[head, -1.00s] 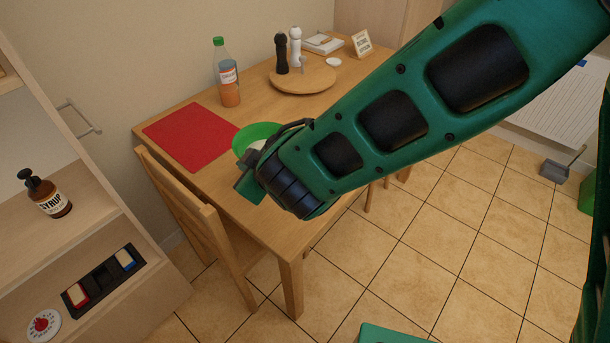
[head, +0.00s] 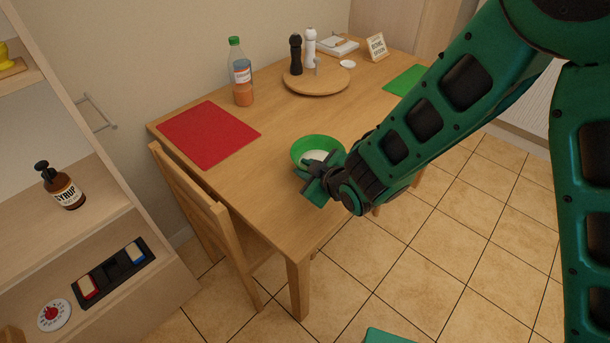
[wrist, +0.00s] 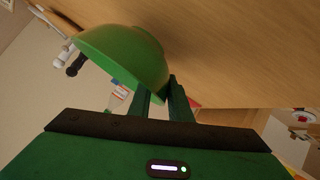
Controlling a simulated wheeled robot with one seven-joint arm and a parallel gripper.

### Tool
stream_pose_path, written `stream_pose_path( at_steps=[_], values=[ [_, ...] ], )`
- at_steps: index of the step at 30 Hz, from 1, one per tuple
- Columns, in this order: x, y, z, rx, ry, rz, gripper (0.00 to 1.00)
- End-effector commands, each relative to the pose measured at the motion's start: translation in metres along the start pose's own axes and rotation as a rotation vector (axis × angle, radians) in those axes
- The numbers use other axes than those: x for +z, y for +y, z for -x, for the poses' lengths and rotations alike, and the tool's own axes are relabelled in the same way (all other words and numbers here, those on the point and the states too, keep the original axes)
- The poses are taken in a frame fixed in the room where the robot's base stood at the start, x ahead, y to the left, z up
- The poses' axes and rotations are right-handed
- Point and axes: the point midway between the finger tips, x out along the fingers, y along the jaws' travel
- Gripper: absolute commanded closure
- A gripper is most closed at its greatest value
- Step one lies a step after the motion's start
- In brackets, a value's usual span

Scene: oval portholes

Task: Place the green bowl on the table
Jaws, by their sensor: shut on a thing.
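The green bowl (head: 317,143) is over the near side of the wooden table (head: 273,128) in the head view, with something white inside it. My gripper (head: 322,176) is shut on the bowl's near rim. In the wrist view the bowl (wrist: 125,55) sits between and beyond the fingertips (wrist: 163,95), close to the tabletop. I cannot tell whether its base touches the wood.
A red mat (head: 208,133) lies left on the table and a green mat (head: 405,80) at the right end. A bottle (head: 241,78) and a round board (head: 318,80) with two mills stand behind. A chair (head: 205,215) is at the left side. Bare wood surrounds the bowl.

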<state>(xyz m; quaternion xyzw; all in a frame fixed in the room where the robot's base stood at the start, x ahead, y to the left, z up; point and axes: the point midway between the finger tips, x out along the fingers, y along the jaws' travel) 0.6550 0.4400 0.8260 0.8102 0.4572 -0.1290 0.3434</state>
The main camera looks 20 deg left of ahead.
Motion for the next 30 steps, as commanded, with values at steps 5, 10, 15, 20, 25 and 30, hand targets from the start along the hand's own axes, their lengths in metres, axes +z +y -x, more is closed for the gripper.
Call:
stream_pose_path(
  at_steps=[5, 10, 15, 20, 25, 30],
  values=[
    [0.018, -0.011, -0.013, -0.001, -0.002, 0.0, 1.0],
    [0.021, -0.013, -0.015, 0.001, 0.001, 0.0, 1.0],
    [0.021, -0.013, -0.015, 0.0, -0.001, 0.0, 0.66],
    [0.021, -0.013, -0.015, 0.0, -0.001, 0.0, 0.63],
    [0.021, -0.013, -0.014, 0.0, -0.001, 0.0, 0.63],
    [0.021, -0.012, 0.0, 0.001, 0.0, 0.0, 0.63]
  ],
)
